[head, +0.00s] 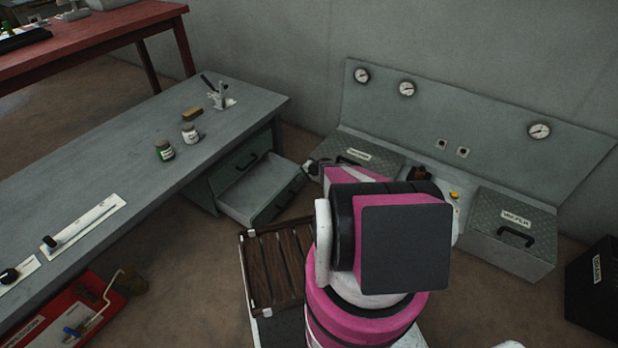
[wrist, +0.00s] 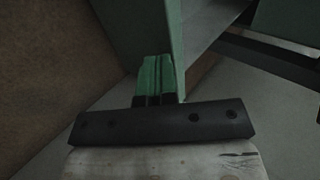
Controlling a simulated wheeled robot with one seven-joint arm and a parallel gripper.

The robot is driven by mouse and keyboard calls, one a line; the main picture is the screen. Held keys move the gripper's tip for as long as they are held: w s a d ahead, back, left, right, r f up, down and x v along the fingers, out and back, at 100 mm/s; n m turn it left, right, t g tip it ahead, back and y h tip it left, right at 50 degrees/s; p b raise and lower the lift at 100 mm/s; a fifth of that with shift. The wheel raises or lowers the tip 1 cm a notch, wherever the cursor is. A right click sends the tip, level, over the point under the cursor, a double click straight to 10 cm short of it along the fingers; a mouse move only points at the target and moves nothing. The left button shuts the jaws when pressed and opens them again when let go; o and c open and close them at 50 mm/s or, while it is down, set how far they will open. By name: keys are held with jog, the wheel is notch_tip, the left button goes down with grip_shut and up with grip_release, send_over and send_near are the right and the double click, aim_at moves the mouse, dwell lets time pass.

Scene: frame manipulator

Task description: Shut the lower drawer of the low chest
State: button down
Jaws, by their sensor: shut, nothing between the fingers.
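The low chest (head: 199,193) stands under the right end of the grey workbench. Its lower drawer (head: 247,206) is pulled out and looks empty; its front faces right, with a dark handle (head: 290,187). The drawer above, with a black handle (head: 246,161), looks shut. In the head view my arm hides my gripper. In the wrist view my gripper (wrist: 159,62) has its green fingers together and empty. They are close to a green panel edge (wrist: 179,50); I cannot tell whether they touch it. A dark bar crosses the right of that view.
A slatted wooden rack (head: 272,268) lies in front of the open drawer, left of my arm. Jars and a small brown block (head: 192,113) stand on the workbench (head: 110,165). A grey console with gauges (head: 470,100) and lidded boxes (head: 510,232) lines the wall.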

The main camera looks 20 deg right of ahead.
jog(key=w+a, duration=1.3)
jog(key=w, duration=0.2)
jog(key=shift+w, duration=0.2)
jog(key=shift+d, duration=0.1)
jog(key=s+d+f+v, duration=0.1)
jog(key=s+f+v, duration=0.1)
jog(key=v, duration=1.1)
jog(key=s+a+f+t+y, duration=0.1)
jog(key=s+a+t+y, duration=0.1)
jog(key=s+a, duration=1.1)
jog(key=a+r+x, duration=0.1)
jog(key=x, duration=1.3)
jog(key=shift+w, duration=0.2)
